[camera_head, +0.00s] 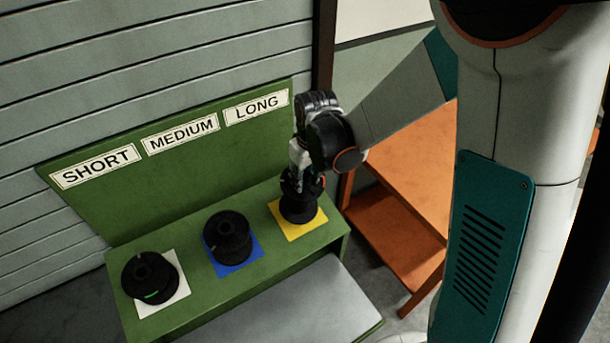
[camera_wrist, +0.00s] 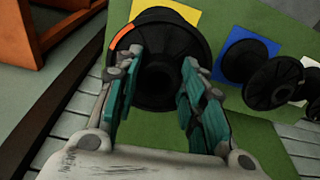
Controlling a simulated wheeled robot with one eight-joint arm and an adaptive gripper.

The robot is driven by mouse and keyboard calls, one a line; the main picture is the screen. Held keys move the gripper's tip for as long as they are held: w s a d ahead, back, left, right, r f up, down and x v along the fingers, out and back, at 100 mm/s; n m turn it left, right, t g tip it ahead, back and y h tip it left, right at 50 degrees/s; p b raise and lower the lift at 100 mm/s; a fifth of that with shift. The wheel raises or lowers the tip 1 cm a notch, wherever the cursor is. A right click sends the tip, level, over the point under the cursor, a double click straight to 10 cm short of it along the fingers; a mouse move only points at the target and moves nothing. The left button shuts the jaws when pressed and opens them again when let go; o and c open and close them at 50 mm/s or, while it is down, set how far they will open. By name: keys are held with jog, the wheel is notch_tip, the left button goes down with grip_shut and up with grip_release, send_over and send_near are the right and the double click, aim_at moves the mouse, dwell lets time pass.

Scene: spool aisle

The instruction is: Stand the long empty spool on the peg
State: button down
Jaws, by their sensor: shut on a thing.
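A black spool (camera_head: 299,208) stands upright on the yellow mat (camera_head: 281,222) below the LONG label. In the wrist view the same spool (camera_wrist: 160,97) lies between my fingers, with an orange mark on its flange edge. My gripper (camera_head: 302,180) reaches down from above and is shut on this spool's upper part. It also shows in the wrist view (camera_wrist: 160,70), with a teal-padded finger on each side. The spool's underside is hidden, so I cannot tell whether it touches the mat. No peg is visible.
A black spool (camera_head: 227,238) stands on the blue mat (camera_head: 250,263). Another (camera_head: 149,278), with a green mark, stands on the white mat (camera_head: 175,299). The green bench (camera_head: 205,312) has a labelled upright back panel (camera_head: 200,180). An orange shelf unit (camera_head: 405,165) stands close on the right.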

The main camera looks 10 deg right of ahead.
jog(key=shift+w+a+f+b, duration=0.1)
jog(key=shift+w+f+b, duration=0.05)
jog(key=shift+f+b, duration=0.8)
jog(key=shift+w+f+b, duration=0.15)
jog(key=shift+f+b, duration=0.65)
jog(key=shift+f, duration=0.25)
jog(key=c, duration=1)
grip_release()
jog(key=shift+o, duration=0.2)
jog(key=shift+r, duration=0.1)
jog(key=r, duration=0.4)
jog(key=s+r, duration=0.1)
jog(key=r, duration=0.2)
jog(key=s+r, duration=0.1)
jog(key=r, duration=0.3)
jog(key=shift+d+r, duration=0.35)
jog(key=shift+d, duration=0.05)
jog(key=shift+s+f, duration=0.1)
